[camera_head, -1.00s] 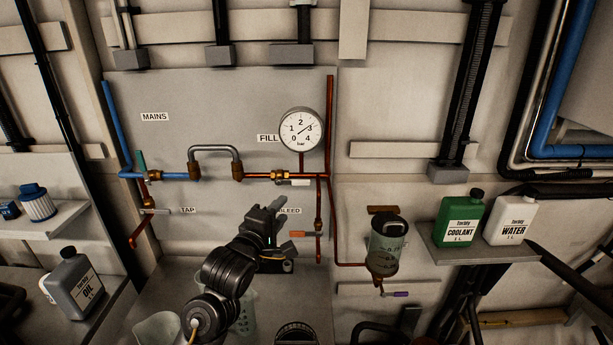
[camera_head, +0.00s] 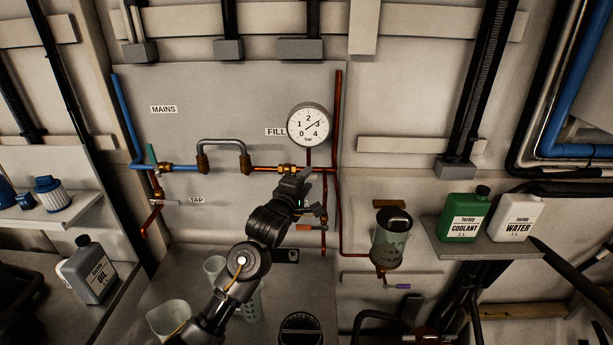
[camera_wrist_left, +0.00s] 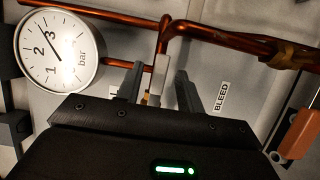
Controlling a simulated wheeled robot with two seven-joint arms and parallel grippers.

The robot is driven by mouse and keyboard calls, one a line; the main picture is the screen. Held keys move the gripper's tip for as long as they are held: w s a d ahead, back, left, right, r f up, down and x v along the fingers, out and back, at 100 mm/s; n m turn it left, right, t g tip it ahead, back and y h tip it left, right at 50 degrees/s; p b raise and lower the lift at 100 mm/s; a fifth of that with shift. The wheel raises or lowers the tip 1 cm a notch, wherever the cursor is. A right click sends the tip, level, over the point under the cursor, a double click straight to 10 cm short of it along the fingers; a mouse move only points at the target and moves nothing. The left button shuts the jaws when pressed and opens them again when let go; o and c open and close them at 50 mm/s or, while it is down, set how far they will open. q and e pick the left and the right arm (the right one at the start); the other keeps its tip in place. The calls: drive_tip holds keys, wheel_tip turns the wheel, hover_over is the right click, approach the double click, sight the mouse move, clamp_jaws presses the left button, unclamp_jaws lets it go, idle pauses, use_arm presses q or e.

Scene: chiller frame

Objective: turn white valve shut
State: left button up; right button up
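The white valve's handle (camera_wrist_left: 155,88) stands between the two fingers of my left gripper (camera_wrist_left: 159,90) in the left wrist view, with a gap visible beside it. In the head view my left gripper (camera_head: 303,179) is up at the copper pipe by the brass fitting (camera_head: 287,168), below the pressure gauge (camera_head: 309,125). The gripper hides most of the white handle there. The fingers are apart and do not appear closed on the handle. The gauge needle points near 3 bar. My right gripper is not in view.
An orange-handled bleed valve (camera_head: 310,228) sits just below the gripper, and its label (camera_wrist_left: 221,98) shows in the wrist view. A teal mains handle (camera_head: 151,153) and a pale tap handle (camera_head: 168,202) are at left. A clear canister (camera_head: 390,243) hangs at right.

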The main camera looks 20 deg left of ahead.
use_arm(q)
drive_tip(key=shift+w+d, duration=0.1)
drive_tip(key=shift+w, duration=0.3)
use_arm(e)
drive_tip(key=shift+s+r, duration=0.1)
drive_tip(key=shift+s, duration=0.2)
use_arm(q)
drive_tip(key=shift+c, duration=0.3)
clamp_jaws()
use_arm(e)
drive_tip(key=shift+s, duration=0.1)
